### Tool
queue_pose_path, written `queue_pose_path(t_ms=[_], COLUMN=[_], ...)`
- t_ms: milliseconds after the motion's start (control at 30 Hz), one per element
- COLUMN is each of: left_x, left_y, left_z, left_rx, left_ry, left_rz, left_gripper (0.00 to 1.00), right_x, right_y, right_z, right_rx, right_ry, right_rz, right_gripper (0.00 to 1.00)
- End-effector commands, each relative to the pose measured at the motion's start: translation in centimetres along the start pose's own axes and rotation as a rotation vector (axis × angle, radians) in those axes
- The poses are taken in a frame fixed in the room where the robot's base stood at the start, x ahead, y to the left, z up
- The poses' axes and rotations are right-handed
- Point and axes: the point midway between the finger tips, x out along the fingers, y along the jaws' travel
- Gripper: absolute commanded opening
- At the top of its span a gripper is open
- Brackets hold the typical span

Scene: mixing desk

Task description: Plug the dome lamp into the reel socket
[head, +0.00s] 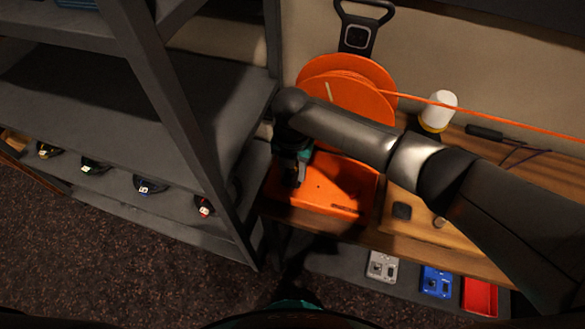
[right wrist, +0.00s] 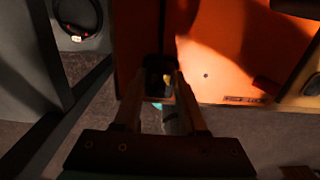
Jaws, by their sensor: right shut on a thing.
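The orange cable reel (head: 345,72) stands against the wall at the back of the bench. A white lamp-like thing with a yellow base (head: 440,106) stands to its right; I take it for the dome lamp. My right gripper (head: 291,178) points down at the left end of an orange tray (head: 322,207), below the reel. In the right wrist view my right gripper (right wrist: 162,95) is shut on a small dark thing with a yellow spot (right wrist: 157,77), perhaps a plug. Shadow hides its shape. I cannot make out the reel socket. My left gripper is not in view.
A grey shelf post (head: 195,125) rises close left of the gripper. An orange cord (head: 480,116) stretches right from the reel. A black cable end (head: 484,131) lies on the bench. Several small coiled items line the lower shelf. A blue box (head: 436,282) sits below the bench.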

Motion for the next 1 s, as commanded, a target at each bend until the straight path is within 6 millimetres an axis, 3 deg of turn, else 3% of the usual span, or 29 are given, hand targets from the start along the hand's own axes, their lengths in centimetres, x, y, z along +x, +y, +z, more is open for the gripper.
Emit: queue_pose_path(t_ms=[33,67,333,733,867,1000], left_x=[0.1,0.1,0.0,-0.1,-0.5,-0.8], left_y=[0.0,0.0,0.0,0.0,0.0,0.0], left_z=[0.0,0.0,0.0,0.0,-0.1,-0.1], left_rx=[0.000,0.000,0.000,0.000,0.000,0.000], left_ry=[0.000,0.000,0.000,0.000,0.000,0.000], left_rz=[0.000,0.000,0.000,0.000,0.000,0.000], left_gripper=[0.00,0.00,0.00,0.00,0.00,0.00], right_x=[0.2,0.1,0.1,-0.8,-2.9,-6.3], right_y=[0.0,0.0,0.0,0.0,0.0,0.1], right_z=[0.0,0.0,0.0,0.1,0.1,0.2], right_rx=[0.000,0.000,0.000,0.000,-0.001,-0.002], right_ry=[0.000,0.000,0.000,-0.002,-0.003,-0.005], right_rz=[0.000,0.000,0.000,0.002,0.003,0.004], right_gripper=[0.00,0.45,0.75,0.76,0.76,0.76])
